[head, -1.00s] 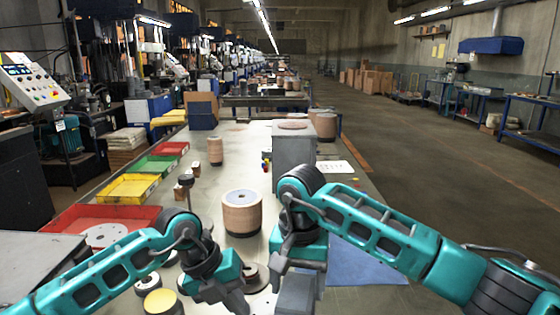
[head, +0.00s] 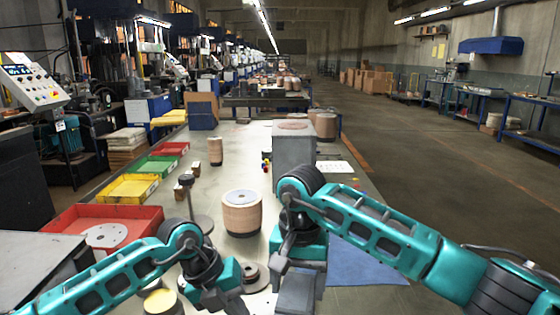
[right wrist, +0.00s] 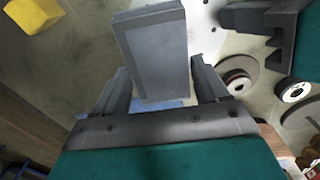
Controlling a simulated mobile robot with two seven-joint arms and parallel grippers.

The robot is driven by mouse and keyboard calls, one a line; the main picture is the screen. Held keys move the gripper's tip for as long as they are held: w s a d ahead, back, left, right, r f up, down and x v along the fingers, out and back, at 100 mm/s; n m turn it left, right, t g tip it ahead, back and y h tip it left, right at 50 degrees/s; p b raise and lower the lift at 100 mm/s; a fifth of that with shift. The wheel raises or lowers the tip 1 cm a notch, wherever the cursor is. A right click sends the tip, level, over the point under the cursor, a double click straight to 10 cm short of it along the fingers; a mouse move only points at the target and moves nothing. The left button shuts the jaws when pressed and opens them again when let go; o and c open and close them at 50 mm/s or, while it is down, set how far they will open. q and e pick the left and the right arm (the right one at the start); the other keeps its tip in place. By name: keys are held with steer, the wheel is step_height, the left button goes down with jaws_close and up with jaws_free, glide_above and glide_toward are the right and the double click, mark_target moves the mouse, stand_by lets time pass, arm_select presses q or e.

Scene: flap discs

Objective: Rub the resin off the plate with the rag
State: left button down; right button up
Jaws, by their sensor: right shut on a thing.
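My right gripper (right wrist: 165,98) is shut on a grey rectangular block with a paler border (right wrist: 155,48), seen between the fingers in the right wrist view. The block also shows low in the middle of the head view (head: 297,292). A flat blue cloth-like sheet (head: 362,265) lies on the table just right of this gripper, partly hidden by my arm. My left gripper (head: 222,299) is left of the right one, low over the table, with its fingers apart and nothing seen between them. I cannot make out any resin.
A wood-coloured cylinder (head: 242,213) and a grey box (head: 294,150) stand farther back. Red (head: 105,222), yellow (head: 128,188) and green (head: 157,165) trays line the left side. Dark-rimmed discs (right wrist: 238,76) lie near the grippers. A yellow object (right wrist: 35,14) shows in the wrist view.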

mark_target(296, 273)
steer(key=shift+w, duration=0.1)
steer(key=shift+w+a, duration=0.1)
steer(key=shift+w, duration=1.6)
steer(key=shift+f, duration=2.35)
steer(key=shift+s, duration=0.15)
steer(key=shift+s+r, duration=0.1)
steer(key=shift+s, duration=1.6)
steer(key=shift+s+a, duration=0.15)
steer(key=shift+s, duration=1.65)
steer(key=shift+w, duration=0.15)
